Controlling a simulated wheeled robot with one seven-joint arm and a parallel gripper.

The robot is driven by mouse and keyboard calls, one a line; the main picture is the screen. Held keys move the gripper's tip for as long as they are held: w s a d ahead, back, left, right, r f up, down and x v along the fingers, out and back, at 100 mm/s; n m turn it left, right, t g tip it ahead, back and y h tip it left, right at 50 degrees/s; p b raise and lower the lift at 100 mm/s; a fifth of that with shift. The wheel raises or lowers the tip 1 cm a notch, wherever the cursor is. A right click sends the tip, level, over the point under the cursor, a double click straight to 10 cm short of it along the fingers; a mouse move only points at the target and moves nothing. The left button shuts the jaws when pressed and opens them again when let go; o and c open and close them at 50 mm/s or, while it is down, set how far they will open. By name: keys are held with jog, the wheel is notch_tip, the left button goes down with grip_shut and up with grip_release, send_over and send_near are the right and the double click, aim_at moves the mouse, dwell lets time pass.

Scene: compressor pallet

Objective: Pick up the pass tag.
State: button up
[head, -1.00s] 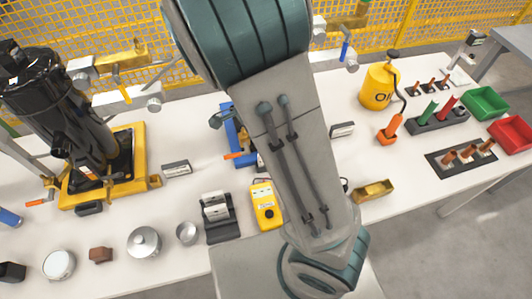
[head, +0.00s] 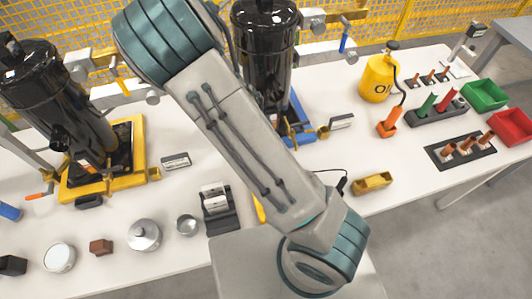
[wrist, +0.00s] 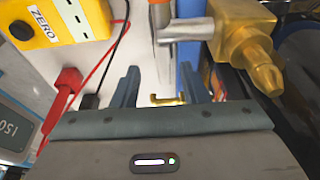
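I cannot pick out the pass tag with certainty in either view. A green upright piece (head: 427,104) and a red one (head: 446,101) stand in a dark holder at the right of the table; whether either is a tag I cannot tell. My gripper (wrist: 158,80) shows in the wrist view with its two fingers apart. A small brass piece (wrist: 167,100) appears between the fingers; I see no contact with them. In the head view my gripper is hidden behind my arm.
A black cylinder (head: 266,45) stands over a blue base (head: 297,115), another (head: 62,95) over a yellow base. The wrist view shows a yellow meter (wrist: 35,22), a red lead (wrist: 68,82) and a brass fitting (wrist: 245,40) close by. Green (head: 484,95) and red bins (head: 512,125) sit right.

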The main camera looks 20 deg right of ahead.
jog(key=shift+x, duration=2.65)
jog(key=shift+w, duration=0.2)
grip_shut()
